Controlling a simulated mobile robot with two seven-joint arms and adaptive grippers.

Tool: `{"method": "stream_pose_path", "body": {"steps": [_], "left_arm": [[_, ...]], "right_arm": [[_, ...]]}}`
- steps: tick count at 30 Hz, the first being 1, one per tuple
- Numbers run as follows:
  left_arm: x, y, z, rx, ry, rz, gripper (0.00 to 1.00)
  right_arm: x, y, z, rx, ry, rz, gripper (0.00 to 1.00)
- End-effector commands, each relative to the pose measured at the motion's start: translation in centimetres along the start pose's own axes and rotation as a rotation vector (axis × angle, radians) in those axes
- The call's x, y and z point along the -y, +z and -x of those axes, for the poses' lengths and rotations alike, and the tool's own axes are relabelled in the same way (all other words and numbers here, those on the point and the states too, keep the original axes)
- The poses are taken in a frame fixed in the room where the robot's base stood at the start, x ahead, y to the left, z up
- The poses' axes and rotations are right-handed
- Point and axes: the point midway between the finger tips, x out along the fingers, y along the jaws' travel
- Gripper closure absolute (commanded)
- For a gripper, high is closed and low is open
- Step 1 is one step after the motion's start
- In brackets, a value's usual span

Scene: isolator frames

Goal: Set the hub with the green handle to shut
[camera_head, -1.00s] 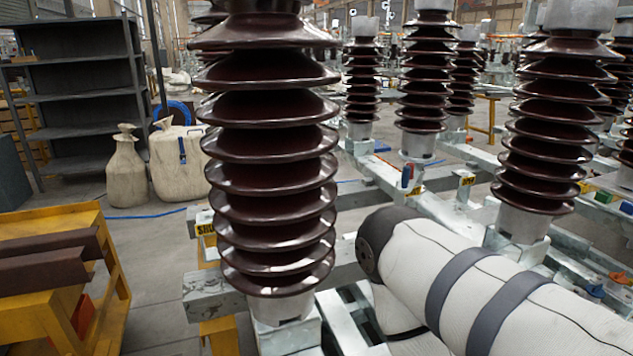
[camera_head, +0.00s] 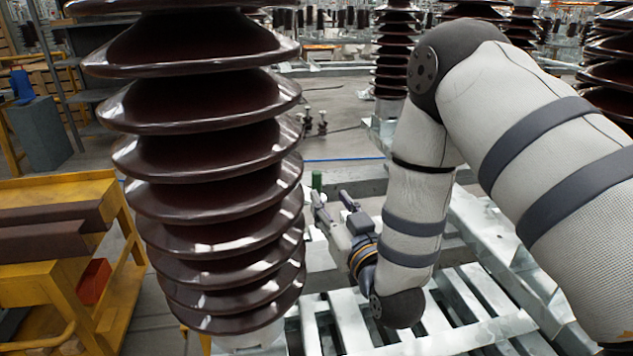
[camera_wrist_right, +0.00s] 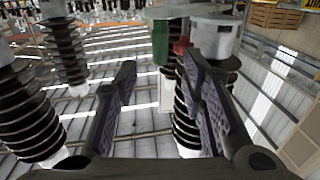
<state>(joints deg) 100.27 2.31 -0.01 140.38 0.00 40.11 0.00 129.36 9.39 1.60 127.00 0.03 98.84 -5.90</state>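The green handle (camera_head: 317,181) shows in the head view as a small upright green piece just right of the big brown insulator. In the right wrist view the green handle (camera_wrist_right: 160,43) is beside a grey round hub (camera_wrist_right: 214,38), with a small red part (camera_wrist_right: 181,46) between them. My right gripper (camera_head: 331,199) is close to the green handle in the head view. In the wrist view its two fingers (camera_wrist_right: 159,68) are spread, with nothing held; the handle is ahead of the gap, apart from the pads as far as I can tell. My left gripper is out of view.
A large brown ribbed insulator (camera_head: 215,160) fills the left middle and hides part of the frame behind it. Galvanized steel beams (camera_head: 490,325) lie below my right arm. A yellow cart (camera_head: 65,285) with a red bin (camera_head: 93,281) stands at the left.

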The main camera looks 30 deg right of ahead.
Motion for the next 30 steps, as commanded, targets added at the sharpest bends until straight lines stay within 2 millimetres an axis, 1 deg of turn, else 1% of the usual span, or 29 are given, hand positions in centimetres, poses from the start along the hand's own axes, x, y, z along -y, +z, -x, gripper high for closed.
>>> {"method": "stream_pose_path", "body": {"steps": [1, 3, 6, 9, 12, 14, 21, 22, 23, 24, 26, 27, 30], "left_arm": [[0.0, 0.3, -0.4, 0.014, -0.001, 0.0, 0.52], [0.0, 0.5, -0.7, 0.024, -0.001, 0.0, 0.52], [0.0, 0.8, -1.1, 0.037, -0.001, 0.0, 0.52], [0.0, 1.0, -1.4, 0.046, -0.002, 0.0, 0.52], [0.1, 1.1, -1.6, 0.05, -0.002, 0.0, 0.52], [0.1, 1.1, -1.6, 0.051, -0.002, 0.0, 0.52], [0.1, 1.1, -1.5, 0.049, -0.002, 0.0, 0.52], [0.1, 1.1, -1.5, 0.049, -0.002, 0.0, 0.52], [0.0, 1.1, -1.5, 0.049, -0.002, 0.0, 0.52], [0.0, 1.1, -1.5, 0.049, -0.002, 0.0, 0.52], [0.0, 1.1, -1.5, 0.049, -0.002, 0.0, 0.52], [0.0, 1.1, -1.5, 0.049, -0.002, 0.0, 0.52], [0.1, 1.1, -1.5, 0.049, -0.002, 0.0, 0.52]], "right_arm": [[0.0, 0.4, -1.3, 0.002, 0.0, 0.001, 0.63], [0.0, 0.5, -3.2, 0.005, 0.0, 0.001, 0.63], [0.0, 0.6, -5.6, 0.005, 0.0, 0.001, 0.63], [0.0, 0.6, -7.4, 0.007, 0.0, 0.001, 0.63], [0.0, 0.5, -8.4, 0.008, -0.001, 0.0, 0.63], [0.0, 0.4, -8.8, 0.006, -0.001, 0.0, 0.63], [0.0, 0.3, -8.9, 0.006, -0.001, 0.0, 0.63], [0.0, 0.3, -8.9, 0.006, -0.001, 0.0, 0.67], [0.0, 0.3, -8.9, 0.006, -0.001, 0.0, 0.74], [0.0, 0.3, -8.9, 0.006, -0.001, 0.0, 0.83], [0.0, 0.3, -8.9, 0.006, -0.001, 0.0, 0.97], [0.0, 0.3, -8.9, 0.006, -0.001, 0.0, 1.0], [0.0, 0.3, -8.9, 0.006, -0.001, 0.0, 1.0]]}}
